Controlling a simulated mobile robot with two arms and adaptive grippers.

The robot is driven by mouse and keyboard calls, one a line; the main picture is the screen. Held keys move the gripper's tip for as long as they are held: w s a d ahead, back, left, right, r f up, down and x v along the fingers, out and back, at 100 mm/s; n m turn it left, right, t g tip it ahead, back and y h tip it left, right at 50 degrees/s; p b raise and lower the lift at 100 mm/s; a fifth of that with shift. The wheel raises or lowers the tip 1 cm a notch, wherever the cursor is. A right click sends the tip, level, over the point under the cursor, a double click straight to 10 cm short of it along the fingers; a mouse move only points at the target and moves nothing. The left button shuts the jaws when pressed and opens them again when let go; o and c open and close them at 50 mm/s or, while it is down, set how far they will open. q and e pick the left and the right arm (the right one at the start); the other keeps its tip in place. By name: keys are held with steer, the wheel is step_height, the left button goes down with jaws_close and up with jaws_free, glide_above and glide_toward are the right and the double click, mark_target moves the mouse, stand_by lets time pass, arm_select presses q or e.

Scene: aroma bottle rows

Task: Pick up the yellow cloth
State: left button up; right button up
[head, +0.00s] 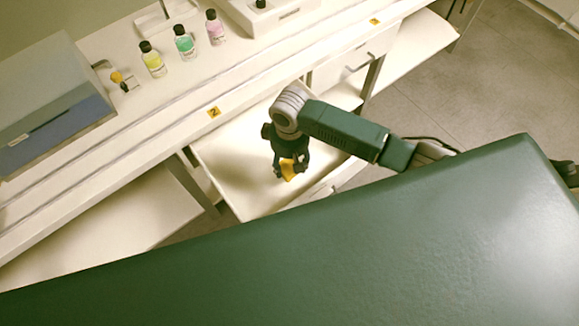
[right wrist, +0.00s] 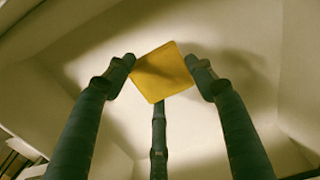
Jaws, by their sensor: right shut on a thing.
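The yellow cloth (head: 288,170) is between the fingers of my right gripper (head: 290,172), over the open, pale drawer (head: 235,165) in the head view. In the right wrist view the cloth (right wrist: 162,73) is a flat yellow-orange square. The fingers of my right gripper (right wrist: 160,80) are closed around it, with fingertips at its left and right edges and a third finger below. The drawer's pale interior (right wrist: 60,45) lies behind it. I cannot tell whether the cloth touches the drawer floor. My left gripper is not in view.
Yellow (head: 153,60), green (head: 185,43) and pink (head: 215,28) bottles stand in a row on the white bench. A grey-blue box (head: 60,125) is at the left. A yellow label (head: 214,111) marks the bench edge above the drawer. My green body fills the foreground.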

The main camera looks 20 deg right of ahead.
mark_target(290, 165)
step_height(290, 165, up, 16)
steer(key=shift+f, duration=0.1)
